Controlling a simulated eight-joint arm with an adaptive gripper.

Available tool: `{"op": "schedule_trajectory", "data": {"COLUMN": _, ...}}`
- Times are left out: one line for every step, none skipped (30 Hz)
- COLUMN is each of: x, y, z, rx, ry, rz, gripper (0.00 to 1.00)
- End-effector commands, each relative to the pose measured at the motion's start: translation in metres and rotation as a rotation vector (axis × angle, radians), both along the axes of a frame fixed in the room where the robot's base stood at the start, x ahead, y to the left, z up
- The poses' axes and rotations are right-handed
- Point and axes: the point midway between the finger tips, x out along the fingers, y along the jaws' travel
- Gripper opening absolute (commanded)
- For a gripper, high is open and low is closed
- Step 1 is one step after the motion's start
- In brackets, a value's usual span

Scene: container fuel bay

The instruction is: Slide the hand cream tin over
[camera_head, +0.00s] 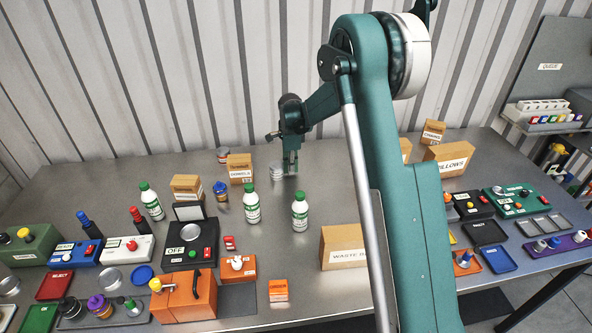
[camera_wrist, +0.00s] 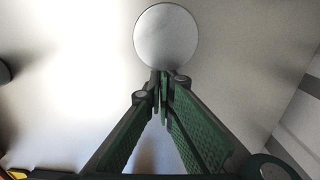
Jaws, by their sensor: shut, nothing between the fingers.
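The hand cream tin seems to be the round silver tin (camera_head: 276,171) at the back middle of the steel table. It looks like a plain, pale round disc (camera_wrist: 166,37) from above in the wrist view. I cannot read a label on it. My gripper (camera_head: 290,171) points down just right of the tin in the head view. In the wrist view my closed fingertips (camera_wrist: 160,76) are at the near edge of the disc, with nothing between them. I cannot tell whether they touch the tin.
White bottles with green caps (camera_head: 252,205) (camera_head: 300,210) stand nearer the front. A box marked waste (camera_head: 343,247) is front right. Bare steel lies around my gripper.

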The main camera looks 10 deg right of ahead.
Motion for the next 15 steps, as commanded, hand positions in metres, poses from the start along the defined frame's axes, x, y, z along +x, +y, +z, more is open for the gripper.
{"op": "schedule_trajectory", "data": {"x": 0.0, "y": 0.0, "z": 0.0, "rx": 0.0, "ry": 0.0, "rz": 0.0, "gripper": 0.0}}
{"op": "schedule_trajectory", "data": {"x": 0.0, "y": 0.0, "z": 0.0, "rx": 0.0, "ry": 0.0, "rz": 0.0, "gripper": 0.0}}
{"op": "schedule_trajectory", "data": {"x": 0.0, "y": 0.0, "z": 0.0, "rx": 0.0, "ry": 0.0, "rz": 0.0, "gripper": 0.0}}
{"op": "schedule_trajectory", "data": {"x": 0.0, "y": 0.0, "z": 0.0, "rx": 0.0, "ry": 0.0, "rz": 0.0, "gripper": 0.0}}
{"op": "schedule_trajectory", "data": {"x": 0.0, "y": 0.0, "z": 0.0, "rx": 0.0, "ry": 0.0, "rz": 0.0, "gripper": 0.0}}
{"op": "schedule_trajectory", "data": {"x": 0.0, "y": -0.001, "z": 0.0, "rx": 0.0, "ry": 0.0, "rz": 0.0, "gripper": 0.0}}
{"op": "schedule_trajectory", "data": {"x": 0.0, "y": -0.001, "z": 0.0, "rx": 0.0, "ry": 0.0, "rz": 0.0, "gripper": 0.0}}
{"op": "schedule_trajectory", "data": {"x": 0.0, "y": -0.001, "z": 0.0, "rx": 0.0, "ry": 0.0, "rz": 0.0, "gripper": 0.0}}
{"op": "schedule_trajectory", "data": {"x": 0.0, "y": -0.002, "z": 0.0, "rx": 0.0, "ry": 0.0, "rz": 0.0, "gripper": 0.0}}
{"op": "schedule_trajectory", "data": {"x": 0.0, "y": -0.003, "z": 0.0, "rx": 0.0, "ry": 0.0, "rz": 0.0, "gripper": 0.0}}
{"op": "schedule_trajectory", "data": {"x": 0.0, "y": -0.004, "z": 0.0, "rx": 0.0, "ry": 0.0, "rz": 0.0, "gripper": 0.0}}
{"op": "schedule_trajectory", "data": {"x": 0.0, "y": -0.006, "z": 0.0, "rx": 0.0, "ry": 0.0, "rz": -0.001, "gripper": 0.0}}
{"op": "schedule_trajectory", "data": {"x": 0.0, "y": -0.008, "z": 0.0, "rx": 0.0, "ry": 0.0, "rz": -0.001, "gripper": 0.0}}
{"op": "schedule_trajectory", "data": {"x": 0.0, "y": -0.01, "z": 0.0, "rx": 0.0, "ry": 0.0, "rz": -0.001, "gripper": 0.0}}
{"op": "schedule_trajectory", "data": {"x": 0.0, "y": -0.013, "z": 0.0, "rx": 0.0, "ry": 0.0, "rz": -0.001, "gripper": 0.0}}
